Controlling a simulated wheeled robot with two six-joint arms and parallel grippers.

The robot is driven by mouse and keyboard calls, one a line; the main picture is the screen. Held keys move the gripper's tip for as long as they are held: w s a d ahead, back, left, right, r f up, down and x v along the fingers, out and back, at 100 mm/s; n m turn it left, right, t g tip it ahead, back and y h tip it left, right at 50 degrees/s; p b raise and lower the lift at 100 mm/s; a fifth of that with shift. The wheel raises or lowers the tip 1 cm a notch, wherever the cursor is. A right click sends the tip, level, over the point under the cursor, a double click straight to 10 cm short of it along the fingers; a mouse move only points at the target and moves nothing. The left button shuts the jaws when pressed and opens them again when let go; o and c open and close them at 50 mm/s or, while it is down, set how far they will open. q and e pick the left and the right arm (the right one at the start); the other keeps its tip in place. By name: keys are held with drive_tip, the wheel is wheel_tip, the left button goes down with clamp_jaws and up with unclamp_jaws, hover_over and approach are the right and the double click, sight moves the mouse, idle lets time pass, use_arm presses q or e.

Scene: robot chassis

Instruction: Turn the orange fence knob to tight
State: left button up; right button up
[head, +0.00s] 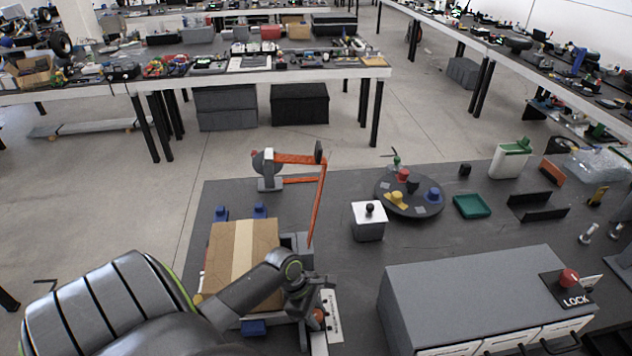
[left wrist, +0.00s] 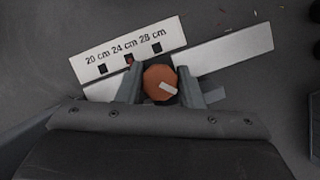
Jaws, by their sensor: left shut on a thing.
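The orange fence knob (left wrist: 158,82) is round, with a white mark on its top that points to the lower right in the left wrist view. It shows as a small orange spot (head: 319,315) in the head view, partly hidden by my gripper. My left gripper (left wrist: 162,88) is shut on the knob, one finger on each side of it. In the head view the gripper (head: 312,300) points down at the right of a cardboard box. A white scale plate (left wrist: 125,50) reading 20 cm, 24 cm, 28 cm lies beside the knob. My right gripper is not in view.
The cardboard box (head: 228,250) stands between blue pieces. A grey cabinet (head: 460,285) with a red LOCK button stands to the right. Behind are a white-topped box (head: 369,215), a round turntable (head: 425,205) and an orange-armed stand (head: 300,160). Dark table surface between them is clear.

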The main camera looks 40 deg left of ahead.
use_arm(q)
drive_tip(key=p, duration=0.1)
drive_tip(key=m+p, duration=0.1)
drive_tip(key=p, duration=0.1)
drive_tip(key=shift+r+m+g, duration=0.3)
drive_tip(key=shift+f+m+p, duration=0.1)
drive_tip(key=shift+m+p, duration=0.45)
drive_tip(key=shift+m, duration=0.15)
drive_tip(key=shift+m+g+p, duration=0.7)
drive_tip(key=shift+m+p, duration=0.05)
drive_tip(key=shift+m, duration=0.45)
drive_tip(key=shift+f+m+g+p, duration=0.15)
drive_tip(key=shift+m+g+p, duration=0.5)
drive_tip(key=shift+m, duration=0.85)
drive_tip(key=o, duration=0.9)
drive_tip(key=shift+f, duration=0.1)
drive_tip(key=shift+s, duration=0.1)
